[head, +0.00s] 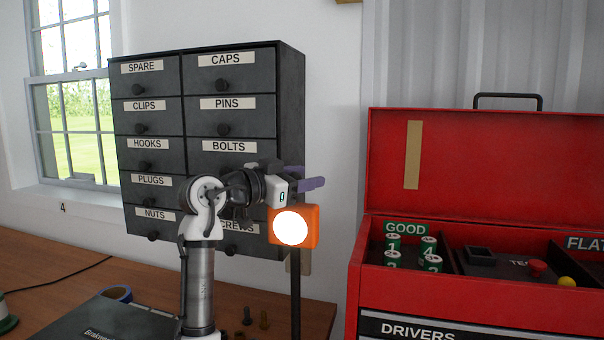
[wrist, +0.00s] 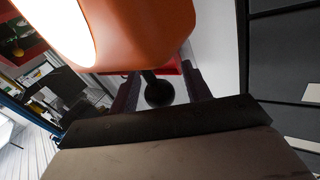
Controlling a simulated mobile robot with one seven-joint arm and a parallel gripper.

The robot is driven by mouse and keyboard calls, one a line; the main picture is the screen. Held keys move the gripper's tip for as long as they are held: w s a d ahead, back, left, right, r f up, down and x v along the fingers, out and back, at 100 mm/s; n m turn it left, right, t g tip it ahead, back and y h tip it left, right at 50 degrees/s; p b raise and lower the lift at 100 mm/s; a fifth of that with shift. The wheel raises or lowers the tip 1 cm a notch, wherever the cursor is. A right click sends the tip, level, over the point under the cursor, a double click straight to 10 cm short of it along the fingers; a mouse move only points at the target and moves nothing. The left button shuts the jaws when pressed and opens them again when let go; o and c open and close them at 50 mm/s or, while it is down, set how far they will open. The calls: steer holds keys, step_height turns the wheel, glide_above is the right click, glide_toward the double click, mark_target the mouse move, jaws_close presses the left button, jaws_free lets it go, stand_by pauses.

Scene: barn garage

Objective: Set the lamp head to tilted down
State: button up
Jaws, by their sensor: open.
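The lamp head (head: 306,239) is an orange box with a bright, lit round face, on a dark upright post (head: 295,300). In the head view its lit face points toward the camera and it looks about level. My gripper (head: 312,177) is open just above and behind the lamp head, its purple fingers pointing right. In the wrist view the orange lamp head (wrist: 150,30) fills the upper middle, very close. My gripper (wrist: 160,90) shows two dark fingers there, with a dark round knob or stem end (wrist: 159,93) seen between them. I cannot tell whether they touch it.
A dark drawer cabinet (head: 290,100) with labelled drawers hangs close behind my arm. An open red toolbox (head: 470,150) stands right, holding green cells (head: 392,243). The wooden bench (head: 50,265) carries blue tape (head: 117,294), a dark case and small bolts.

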jaws_close()
stand_by(0.3)
